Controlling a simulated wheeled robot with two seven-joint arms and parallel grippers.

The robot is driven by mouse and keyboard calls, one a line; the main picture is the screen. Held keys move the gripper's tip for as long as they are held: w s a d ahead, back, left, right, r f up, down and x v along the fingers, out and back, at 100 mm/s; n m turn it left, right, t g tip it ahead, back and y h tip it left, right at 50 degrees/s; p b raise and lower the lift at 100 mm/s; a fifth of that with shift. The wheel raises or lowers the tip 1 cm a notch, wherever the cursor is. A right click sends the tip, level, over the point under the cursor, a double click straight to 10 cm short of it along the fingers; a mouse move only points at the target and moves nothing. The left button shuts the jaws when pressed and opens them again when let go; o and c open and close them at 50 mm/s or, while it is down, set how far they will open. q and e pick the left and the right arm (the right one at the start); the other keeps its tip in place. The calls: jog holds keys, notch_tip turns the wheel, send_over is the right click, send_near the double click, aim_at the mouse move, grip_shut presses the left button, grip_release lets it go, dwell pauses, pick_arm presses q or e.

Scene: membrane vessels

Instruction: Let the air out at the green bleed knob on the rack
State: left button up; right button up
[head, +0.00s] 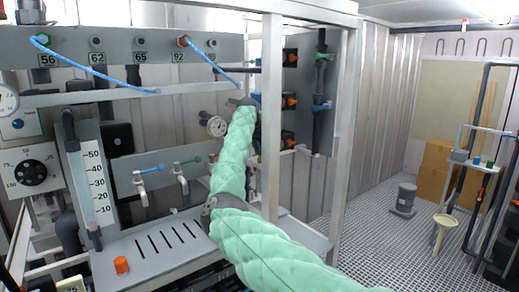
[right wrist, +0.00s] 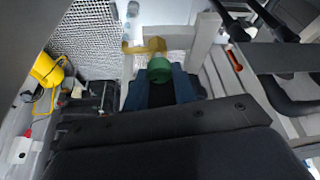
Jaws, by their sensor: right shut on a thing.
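The green knob (right wrist: 159,70) shows in the right wrist view, between the dark blue fingertips of my right gripper (right wrist: 160,86). The fingers are shut on it. A yellow brass-coloured fitting (right wrist: 145,46) sits just beyond the knob. In the head view my right arm, in a pale green padded sleeve, reaches up to the rack, and my right gripper (head: 242,101) is small beside the rack's upright. There the gripper hides the knob. Whether the knob has been turned cannot be told. My left gripper is not in view.
A grey panel (head: 120,50) with numbered ports and blue hoses spans the rack's top. Taps (head: 142,183) stand above a slotted shelf (head: 160,243). A white upright (head: 272,110) is close right. The grated floor (head: 350,215) right is largely open.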

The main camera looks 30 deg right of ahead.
jog(key=shift+w+r+m+g, duration=0.1)
jog(key=shift+m+g, duration=0.4)
jog(key=shift+m, duration=0.8)
jog(key=shift+w+r+m+g, duration=0.1)
jog(key=shift+m+g, duration=0.4)
jog(key=shift+m, duration=0.8)
jog(key=o, duration=1)
jog(key=shift+f, duration=0.1)
